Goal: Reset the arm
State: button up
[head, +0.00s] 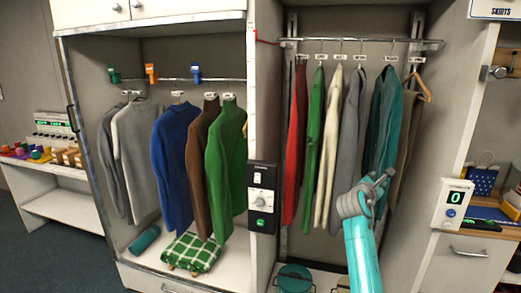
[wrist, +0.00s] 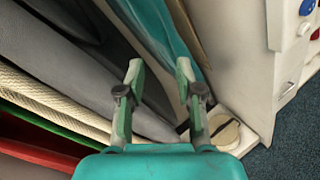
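My gripper (wrist: 160,82) shows in the wrist view with its two fingers apart and nothing held between them. Dark and teal cloth hangs behind the fingers; I cannot tell whether they touch it. In the head view my teal arm rises at the lower right, and my gripper (head: 383,180) is in front of the right-hand closet, by the teal garment (head: 391,115). The grey garment (head: 350,112) hangs just left of it.
Red (head: 297,140), green (head: 315,135) and cream (head: 330,130) garments hang further left on the rail. A wooden hanger (head: 424,88) sticks out at the right. A white panel (head: 453,203) with a display is right of my arm. A divider with a black control box (head: 262,200) stands left.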

jog(key=s+a+f+m+y, duration=0.2)
jog(key=s+a+f, duration=0.1)
jog(key=s+f, duration=0.55)
jog(key=s+a+f+m+t+y, duration=0.15)
jog(key=s+a+f, duration=0.3)
jog(key=f, duration=0.75)
jog(key=s+a+f+m+y, duration=0.1)
jog(key=s+a+f+y, duration=0.1)
jog(key=s+f, duration=0.65)
jog(key=s+a+f+m+y, duration=0.2)
jog(key=s+a+f+m, duration=0.15)
jog(key=s+f, duration=0.6)
jog(key=s+a+m+y, duration=0.1)
jog(key=s+a+m, duration=0.2)
jog(key=s, duration=0.9)
jog(key=s+a+m+y, duration=0.1)
jog(key=s+a+m, duration=0.1)
jog(key=s, duration=1)
jog(key=s+r+m, duration=0.4)
jog(key=s+r, duration=0.3)
jog(key=s, duration=0.2)
jog(key=s+a+r+m+y, duration=0.1)
jog(key=s+r+m, duration=0.4)
jog(key=s, duration=0.5)
jog(key=shift+a+r, duration=0.3)
jog(key=shift+r, duration=0.65)
